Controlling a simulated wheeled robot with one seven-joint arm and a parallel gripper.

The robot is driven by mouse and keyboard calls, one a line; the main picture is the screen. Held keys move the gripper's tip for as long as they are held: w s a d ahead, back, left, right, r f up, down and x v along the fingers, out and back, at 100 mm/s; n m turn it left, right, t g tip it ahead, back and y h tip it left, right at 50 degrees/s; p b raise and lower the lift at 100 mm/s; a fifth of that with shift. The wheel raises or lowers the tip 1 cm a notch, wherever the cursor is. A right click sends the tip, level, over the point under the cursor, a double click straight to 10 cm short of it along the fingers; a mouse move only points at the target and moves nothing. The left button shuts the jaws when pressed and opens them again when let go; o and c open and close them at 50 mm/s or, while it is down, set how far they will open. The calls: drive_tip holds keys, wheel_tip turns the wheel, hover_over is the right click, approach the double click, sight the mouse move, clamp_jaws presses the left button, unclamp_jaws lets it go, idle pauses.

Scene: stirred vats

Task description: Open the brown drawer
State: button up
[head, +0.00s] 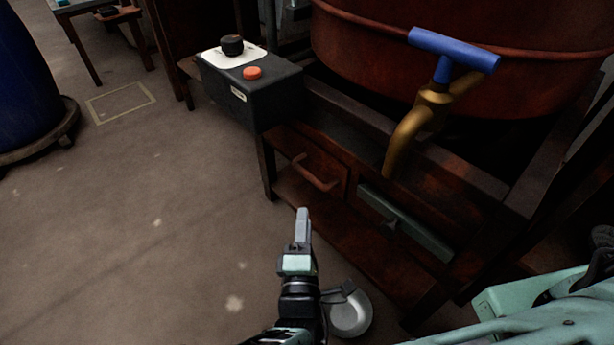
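The brown drawer (330,164) is set in the dark wooden stand below the red vat, left of a grey-green drawer (424,232). Its front looks flush with the frame, so it appears closed. A curved brown handle (316,174) slants across its front. My gripper (303,215) is below and slightly left of the handle in the picture, apart from it. Its fingers point up the picture and are seen edge-on, so I cannot tell whether they are open. Nothing shows held in them.
A brass tap (408,135) with a blue lever (455,50) hangs over the stand's front. A dark control box (252,94) with an orange button sits at the stand's left corner. A lower shelf (345,230) runs below the drawers. The floor (150,220) to the left is clear.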

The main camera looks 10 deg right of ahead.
sight(307, 172)
drive_tip(key=shift+b+x, duration=2.2)
drive_tip(key=shift+x, duration=4.3)
drive_tip(key=shift+a, duration=0.1)
clamp_jaws()
